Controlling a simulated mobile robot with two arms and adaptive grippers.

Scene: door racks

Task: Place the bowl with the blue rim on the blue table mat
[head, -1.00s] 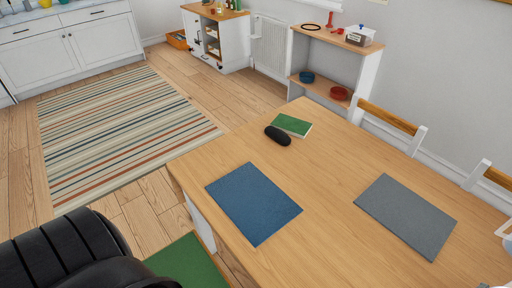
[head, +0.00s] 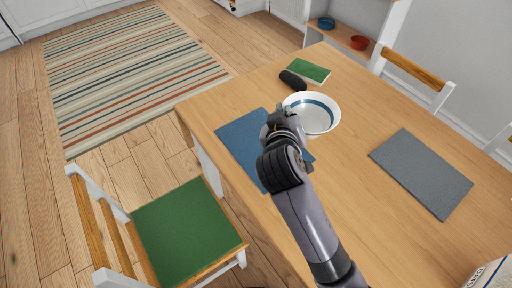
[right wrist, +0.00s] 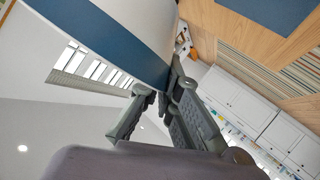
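The white bowl with a blue band (head: 321,117) shows in the head view beyond the right edge of the blue table mat (head: 238,137). My right gripper (head: 289,121) is at the bowl's left side, over the mat. In the right wrist view, the bowl's blue-and-white wall (right wrist: 125,32) runs down between the gripper's fingers (right wrist: 163,90), which are closed on its edge. The bowl appears held above the table; its exact height is unclear. My right forearm hides part of the mat. My left gripper is out of view.
The wooden table (head: 345,195) also bears a grey mat (head: 422,172), a green book (head: 308,70) and a dark oblong object (head: 292,80). A green-seated chair (head: 187,226) stands at the near left. A white printed item (head: 492,275) is at the lower right.

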